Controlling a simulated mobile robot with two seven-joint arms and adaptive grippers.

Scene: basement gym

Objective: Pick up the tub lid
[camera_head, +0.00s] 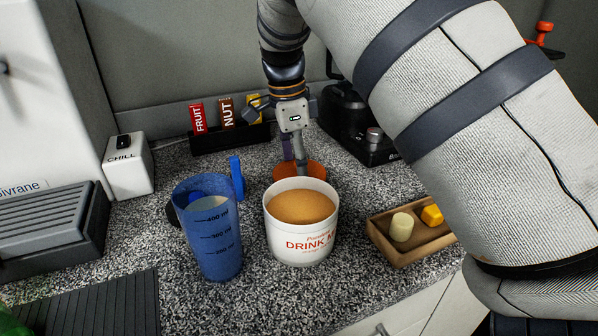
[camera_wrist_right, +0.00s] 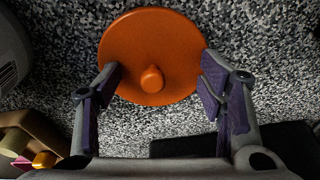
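The orange round tub lid (camera_head: 315,171) lies on the speckled counter just behind the white tub. In the right wrist view the lid (camera_wrist_right: 150,45) shows whole, with a small knob in its middle. The white tub (camera_head: 300,238), lettered "DRINK M…", stands open with tan powder inside and hides the lid's front part. My right gripper (camera_head: 294,165) is above the lid, pointing down. In the right wrist view its purple-padded fingers (camera_wrist_right: 160,85) are apart, one on each side of the lid's near part, with nothing between them gripped. My left gripper is not in view.
A blue measuring jug (camera_head: 213,240) stands left of the tub. A wooden tray (camera_head: 400,250) with small blocks is to the right. A black rack (camera_head: 225,141) with FRUIT and NUT bars and a black appliance (camera_head: 350,125) stand behind. A CHILL box (camera_head: 128,170) is at left.

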